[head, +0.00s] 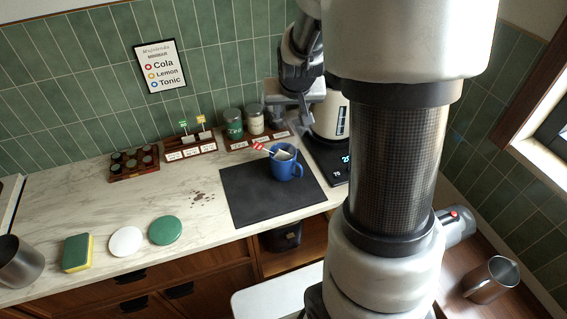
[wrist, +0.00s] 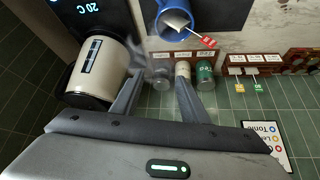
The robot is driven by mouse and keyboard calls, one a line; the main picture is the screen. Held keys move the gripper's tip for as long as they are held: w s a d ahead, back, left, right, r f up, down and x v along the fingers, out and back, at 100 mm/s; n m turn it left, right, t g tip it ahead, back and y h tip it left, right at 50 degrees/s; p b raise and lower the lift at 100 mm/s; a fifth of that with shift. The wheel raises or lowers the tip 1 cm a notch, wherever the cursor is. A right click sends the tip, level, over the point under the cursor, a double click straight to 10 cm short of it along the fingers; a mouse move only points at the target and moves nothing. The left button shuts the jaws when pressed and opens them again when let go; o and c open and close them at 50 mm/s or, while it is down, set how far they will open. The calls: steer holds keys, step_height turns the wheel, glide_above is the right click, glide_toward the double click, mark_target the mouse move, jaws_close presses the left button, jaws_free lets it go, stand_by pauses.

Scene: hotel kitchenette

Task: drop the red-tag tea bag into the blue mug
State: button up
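The blue mug (head: 290,171) stands upright on the dark mat (head: 245,193). A white tea bag (head: 283,155) lies in the mug's mouth, and its red tag (head: 258,146) sticks out over the left rim. In the wrist view the mug (wrist: 172,37) is at the top, with the tea bag (wrist: 176,20) in its opening and the red tag (wrist: 207,42) outside the rim. My gripper (head: 294,115) is behind and above the mug, clear of it. In the wrist view my gripper (wrist: 158,80) has its fingers apart, with nothing held between them.
A cream kettle (head: 329,118) stands right of my gripper. A green tea jar (head: 234,124) and a cream jar (head: 255,120) stand behind the mug. A wooden rack (head: 190,150) holds green and yellow tags. A sponge (head: 77,253) and round lids lie front left. Brown specks mark the counter.

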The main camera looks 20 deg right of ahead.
steer(key=shift+r, duration=0.1)
steer(key=v, duration=1.7)
steer(key=shift+r, duration=0.3)
steer(key=s+a+n+y, duration=0.1)
steer(key=s+a, duration=0.3)
steer(key=s, duration=0.4)
steer(key=s+a+f+n, duration=0.1)
steer(key=s+a, duration=0.3)
steer(key=s, duration=0.4)
steer(key=shift+f+n+g+y, duration=0.2)
steer(key=shift+n+g+y, duration=0.2)
steer(key=shift+n, duration=0.1)
steer(key=shift+a, duration=0.1)
